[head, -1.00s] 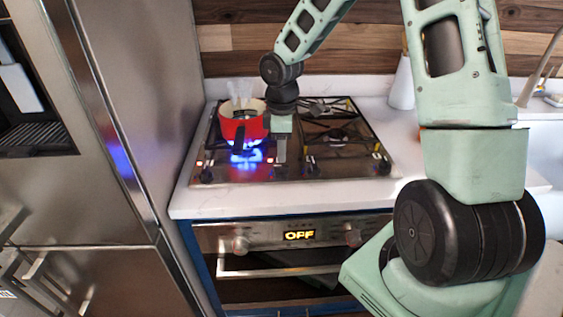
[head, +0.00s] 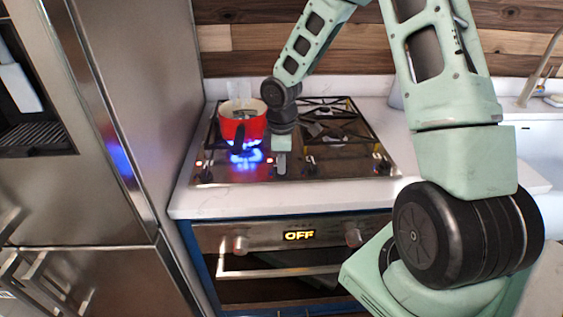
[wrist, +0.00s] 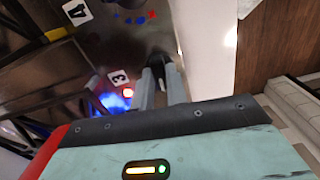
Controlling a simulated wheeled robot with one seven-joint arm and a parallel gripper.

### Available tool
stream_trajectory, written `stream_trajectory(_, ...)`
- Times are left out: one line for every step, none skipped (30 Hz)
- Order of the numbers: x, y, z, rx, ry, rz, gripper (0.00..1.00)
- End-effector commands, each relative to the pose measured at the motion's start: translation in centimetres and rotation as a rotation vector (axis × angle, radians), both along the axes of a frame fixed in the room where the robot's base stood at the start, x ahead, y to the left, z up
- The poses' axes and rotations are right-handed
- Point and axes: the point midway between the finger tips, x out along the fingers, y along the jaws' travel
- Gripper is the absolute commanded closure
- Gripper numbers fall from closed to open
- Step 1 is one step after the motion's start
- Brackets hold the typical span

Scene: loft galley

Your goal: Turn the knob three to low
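The cooktop (head: 235,177) has a row of knobs along its front edge. Knob three is hidden behind my fingers; its "3" label (wrist: 117,77) and a lit red light (wrist: 128,92) show beside them in the wrist view. My gripper (head: 281,170) points down at the front of the cooktop, right of the blue flame. In the wrist view its two fingers (wrist: 160,72) are close together with something dark between their tips. I cannot tell whether they grip the knob.
A red pot (head: 242,127) stands over a lit blue flame (head: 246,157) on the left burner. Other knobs (head: 310,163) sit to the right of my gripper. The oven below (head: 280,271) reads "OFF". A steel fridge (head: 115,100) stands close on the left.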

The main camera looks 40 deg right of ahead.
Motion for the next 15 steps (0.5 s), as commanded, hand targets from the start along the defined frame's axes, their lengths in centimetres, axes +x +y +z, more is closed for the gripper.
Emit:
stream_trajectory(-0.03,0.03,0.02,0.000,0.001,-0.002,1.00)
stream_trajectory(-0.03,0.03,0.02,0.000,0.001,-0.004,1.00)
stream_trajectory(-0.03,0.03,0.02,0.000,0.001,-0.008,1.00)
stream_trajectory(-0.03,0.03,0.02,-0.001,0.001,-0.012,1.00)
stream_trajectory(-0.02,0.02,0.02,-0.001,0.001,-0.018,1.00)
stream_trajectory(-0.02,0.02,0.02,-0.001,0.001,-0.029,1.00)
stream_trajectory(-0.02,0.02,0.02,-0.001,0.001,-0.040,1.00)
stream_trajectory(-0.02,0.03,0.03,-0.001,0.001,-0.051,1.00)
stream_trajectory(-0.01,0.03,0.03,-0.001,0.001,-0.069,1.00)
stream_trajectory(0.00,0.01,0.04,-0.002,0.001,-0.085,1.00)
stream_trajectory(0.01,0.02,0.04,-0.002,0.000,-0.102,1.00)
stream_trajectory(0.02,0.05,0.05,-0.001,0.000,-0.128,1.00)
stream_trajectory(0.03,0.03,0.06,-0.001,0.000,-0.148,1.00)
stream_trajectory(0.03,0.01,0.05,-0.002,-0.001,-0.172,1.00)
stream_trajectory(0.04,0.05,0.05,-0.001,0.000,-0.203,1.00)
